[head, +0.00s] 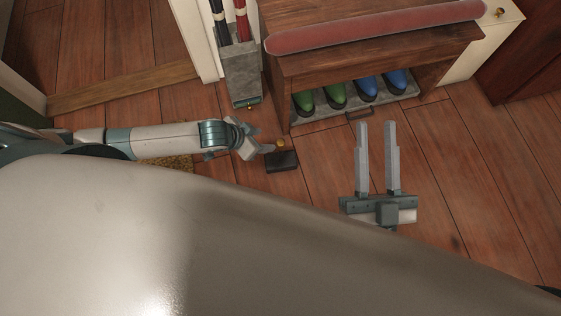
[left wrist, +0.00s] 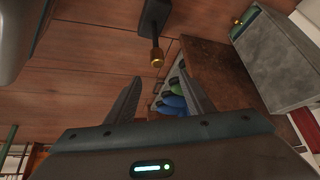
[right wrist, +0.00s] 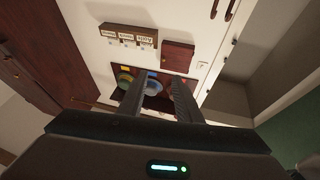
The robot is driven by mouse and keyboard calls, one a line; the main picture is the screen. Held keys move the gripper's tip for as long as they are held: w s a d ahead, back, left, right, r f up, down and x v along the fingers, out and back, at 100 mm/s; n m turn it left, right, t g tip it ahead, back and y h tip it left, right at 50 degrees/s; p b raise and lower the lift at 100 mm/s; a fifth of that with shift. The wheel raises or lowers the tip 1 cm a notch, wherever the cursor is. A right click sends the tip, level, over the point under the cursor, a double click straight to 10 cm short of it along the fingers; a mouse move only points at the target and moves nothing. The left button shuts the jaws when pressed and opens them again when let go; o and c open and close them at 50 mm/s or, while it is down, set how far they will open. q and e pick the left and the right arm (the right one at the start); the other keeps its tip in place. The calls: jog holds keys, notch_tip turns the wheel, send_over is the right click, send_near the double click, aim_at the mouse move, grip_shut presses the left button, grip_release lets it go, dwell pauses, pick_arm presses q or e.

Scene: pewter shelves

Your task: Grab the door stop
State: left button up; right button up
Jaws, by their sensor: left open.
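The door stop is a dark block (head: 282,162) with a brass knob, standing on the wood floor left of the bench's front corner. In the left wrist view its block (left wrist: 152,18) and brass-tipped rod show just beyond my fingertips. My left gripper (head: 268,147) is right beside the knob in the head view. In the left wrist view the left gripper (left wrist: 164,85) is open, with nothing seen between its fingers. My right gripper (head: 376,125) is open and empty, out over the floor to the right; its fingers (right wrist: 157,85) also show apart in the right wrist view.
A wooden bench (head: 365,65) with a long red cushion stands behind, with green and blue shoes on a grey tray (head: 384,107) under it. A grey umbrella stand (head: 241,77) is close behind the door stop.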

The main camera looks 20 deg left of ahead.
pick_arm(q)
jog(key=shift+s+a, duration=0.1)
jog(key=shift+s, duration=0.15)
pick_arm(e)
jog(key=shift+s+d+r, duration=0.15)
jog(key=shift+s+r, duration=0.15)
jog(key=shift+r, duration=0.45)
pick_arm(q)
jog(key=shift+f, duration=0.1)
